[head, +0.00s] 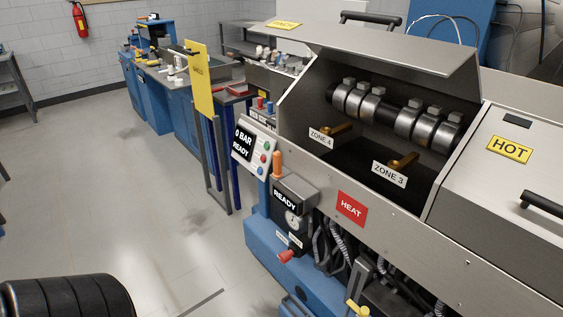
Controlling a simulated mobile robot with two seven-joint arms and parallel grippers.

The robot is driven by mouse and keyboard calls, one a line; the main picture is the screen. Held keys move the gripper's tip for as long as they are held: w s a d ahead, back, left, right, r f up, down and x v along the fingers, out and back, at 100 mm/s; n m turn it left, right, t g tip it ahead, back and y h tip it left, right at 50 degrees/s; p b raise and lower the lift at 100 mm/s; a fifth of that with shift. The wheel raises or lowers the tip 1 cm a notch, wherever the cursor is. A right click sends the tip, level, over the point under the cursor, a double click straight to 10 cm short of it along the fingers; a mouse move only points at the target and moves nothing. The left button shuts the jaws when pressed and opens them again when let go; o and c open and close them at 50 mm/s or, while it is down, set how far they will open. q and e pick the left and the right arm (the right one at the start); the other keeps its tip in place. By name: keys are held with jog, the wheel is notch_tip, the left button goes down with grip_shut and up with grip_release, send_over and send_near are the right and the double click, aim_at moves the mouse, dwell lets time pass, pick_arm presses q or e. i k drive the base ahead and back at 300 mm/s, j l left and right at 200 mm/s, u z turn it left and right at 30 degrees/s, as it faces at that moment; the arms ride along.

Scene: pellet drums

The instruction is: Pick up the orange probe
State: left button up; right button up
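The orange probe (277,163) stands upright, with its orange handle showing, at a grey box on the front of the machine. Its lower part is hidden in or behind the box. Just below it is a black display reading READY (286,199) with a round gauge (293,220) beneath.
The grey machine (450,235) fills the right side, its hood raised over metal bands (370,106). A HOT label (510,149) marks its right cover. A control panel (252,147) is left of the probe. Open floor (130,200) lies at left.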

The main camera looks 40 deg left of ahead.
aim_at(277, 155)
jog(key=i+j+z, duration=0.15)
jog(key=j, duration=1.25)
jog(key=j+z, duration=0.15)
jog(key=j, duration=1.2)
